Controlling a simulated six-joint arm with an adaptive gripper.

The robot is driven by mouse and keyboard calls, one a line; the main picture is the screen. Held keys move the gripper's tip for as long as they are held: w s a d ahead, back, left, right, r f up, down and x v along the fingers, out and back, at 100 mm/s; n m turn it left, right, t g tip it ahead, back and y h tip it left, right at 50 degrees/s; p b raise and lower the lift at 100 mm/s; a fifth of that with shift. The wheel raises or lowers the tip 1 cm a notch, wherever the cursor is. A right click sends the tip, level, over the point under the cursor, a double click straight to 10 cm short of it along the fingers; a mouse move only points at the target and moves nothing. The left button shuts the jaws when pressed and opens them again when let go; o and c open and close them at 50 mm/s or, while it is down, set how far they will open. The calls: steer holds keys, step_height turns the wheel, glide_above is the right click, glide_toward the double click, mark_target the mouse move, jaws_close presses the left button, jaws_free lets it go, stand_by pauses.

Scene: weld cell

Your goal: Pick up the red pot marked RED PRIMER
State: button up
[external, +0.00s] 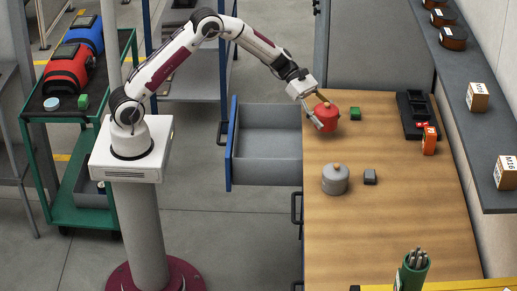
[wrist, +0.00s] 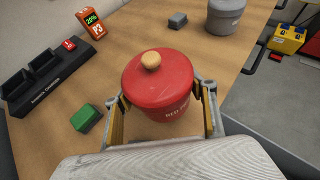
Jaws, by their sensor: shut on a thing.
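The red pot (external: 327,118) has a red lid with a pale wooden knob. In the wrist view the red pot (wrist: 160,80) sits between my two fingers, and part of its lettering, beginning "RED P", shows on its side. My gripper (external: 318,112) is shut on the red pot from both sides. It also shows in the wrist view (wrist: 163,108). The pot is over the far left part of the wooden table (external: 390,220). I cannot tell whether its base touches the table.
A green block (external: 356,114) is close to the pot's right. A grey pot (external: 335,180) and a small dark grey block (external: 370,177) stand nearer the front. A black charger tray (external: 416,115) and an orange device (external: 429,141) are at the right. An open drawer (external: 268,143) juts out left.

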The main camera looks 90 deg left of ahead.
steer(key=shift+r, duration=3.05)
